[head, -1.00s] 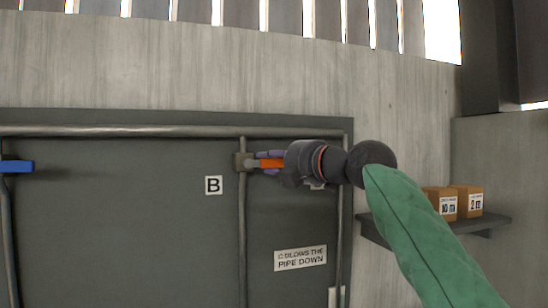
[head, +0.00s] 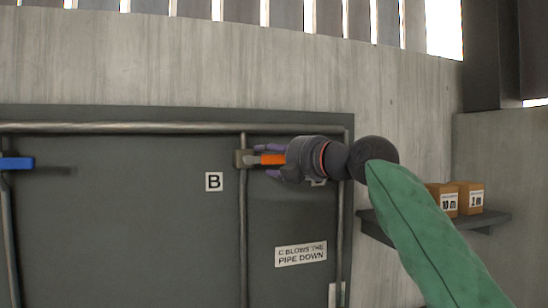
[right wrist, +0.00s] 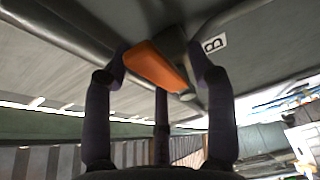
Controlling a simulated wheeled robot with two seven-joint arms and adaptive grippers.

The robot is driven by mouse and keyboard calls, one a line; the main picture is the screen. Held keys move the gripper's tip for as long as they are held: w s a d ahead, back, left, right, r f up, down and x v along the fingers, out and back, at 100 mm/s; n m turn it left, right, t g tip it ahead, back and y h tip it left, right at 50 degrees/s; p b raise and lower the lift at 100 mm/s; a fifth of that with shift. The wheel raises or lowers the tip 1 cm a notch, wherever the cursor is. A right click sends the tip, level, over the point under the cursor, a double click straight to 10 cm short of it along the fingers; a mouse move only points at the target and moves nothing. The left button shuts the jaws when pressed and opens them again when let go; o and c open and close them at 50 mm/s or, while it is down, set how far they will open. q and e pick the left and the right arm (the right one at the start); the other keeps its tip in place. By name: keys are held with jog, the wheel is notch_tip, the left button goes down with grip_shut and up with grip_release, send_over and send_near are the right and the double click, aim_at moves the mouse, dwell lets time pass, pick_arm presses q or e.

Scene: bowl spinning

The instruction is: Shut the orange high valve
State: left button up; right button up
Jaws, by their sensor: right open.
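The orange high valve (head: 269,160) sits on the upper part of the pipe at the right of the panel, above and right of the B label. Its orange handle lies level, pointing right from a grey-brown body (head: 243,159). My right gripper (head: 273,161) is open, with its purple fingers spread above and below the handle; part of the handle's right end is hidden by the hand. In the right wrist view the orange handle (right wrist: 156,66) lies between the open fingers, and I cannot tell whether they touch it. My left gripper is not in view.
A blue valve handle (head: 17,164) is at the far left of the dark panel (head: 120,220). A B label (head: 214,182) and a pipe sign (head: 301,254) are on it. A shelf (head: 432,226) with small boxes (head: 469,197) stands right of my arm.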

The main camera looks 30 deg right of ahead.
jog(key=s+d, duration=0.2)
jog(key=s, duration=0.9)
jog(key=shift+s, duration=0.3)
